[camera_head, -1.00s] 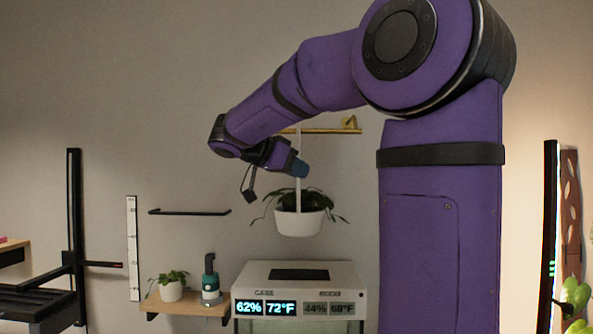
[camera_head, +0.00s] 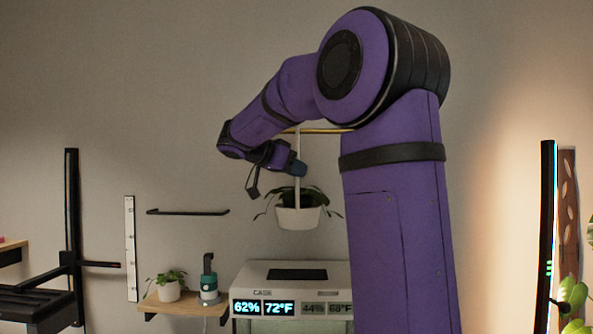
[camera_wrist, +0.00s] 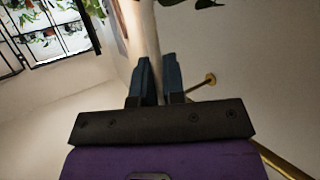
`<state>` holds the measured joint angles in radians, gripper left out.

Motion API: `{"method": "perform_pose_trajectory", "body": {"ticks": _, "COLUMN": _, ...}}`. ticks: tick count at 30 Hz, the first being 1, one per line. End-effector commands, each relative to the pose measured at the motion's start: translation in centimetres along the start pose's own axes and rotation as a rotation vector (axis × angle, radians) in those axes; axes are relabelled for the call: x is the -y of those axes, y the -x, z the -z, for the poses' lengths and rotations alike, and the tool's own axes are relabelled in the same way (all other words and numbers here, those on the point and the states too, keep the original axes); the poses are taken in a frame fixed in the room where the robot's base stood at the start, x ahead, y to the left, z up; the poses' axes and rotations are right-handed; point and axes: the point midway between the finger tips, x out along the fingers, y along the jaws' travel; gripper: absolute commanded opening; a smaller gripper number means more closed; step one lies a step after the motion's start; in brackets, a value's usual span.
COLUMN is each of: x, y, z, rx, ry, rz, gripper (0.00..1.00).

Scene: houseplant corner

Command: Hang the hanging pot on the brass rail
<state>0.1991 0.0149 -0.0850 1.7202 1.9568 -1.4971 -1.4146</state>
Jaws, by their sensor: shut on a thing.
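The white hanging pot (camera_head: 298,219) holds a dark green trailing plant and hangs upright from a pale strap (camera_head: 298,146). My gripper (camera_head: 299,169) is shut on this strap above the pot. The wrist view shows the blue fingers (camera_wrist: 157,80) closed around the strap (camera_wrist: 141,36). The thin brass rail (camera_head: 326,131) is on the wall by the strap's top; its right end is hidden behind my arm. The rail (camera_wrist: 280,160) and a round brass mount (camera_wrist: 209,80) show in the wrist view. I cannot tell whether the strap's top touches the rail.
A white-topped case (camera_head: 335,273) with lit displays stands below the pot. A black bar (camera_head: 187,212) is on the wall at left.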

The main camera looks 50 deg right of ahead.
Motion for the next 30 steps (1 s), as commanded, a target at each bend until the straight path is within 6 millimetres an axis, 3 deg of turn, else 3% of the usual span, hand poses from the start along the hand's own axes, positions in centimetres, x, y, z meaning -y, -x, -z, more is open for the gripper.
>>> {"method": "perform_pose_trajectory", "body": {"ticks": 15, "x": 0.0, "y": -1.2, "z": -3.0, "rx": 0.0, "ry": 0.0, "rz": 0.0, "gripper": 0.0}}
{"method": "perform_pose_trajectory", "body": {"ticks": 30, "x": 0.0, "y": -1.5, "z": -3.6, "rx": 0.0, "ry": 0.0, "rz": 0.0, "gripper": 0.0}}
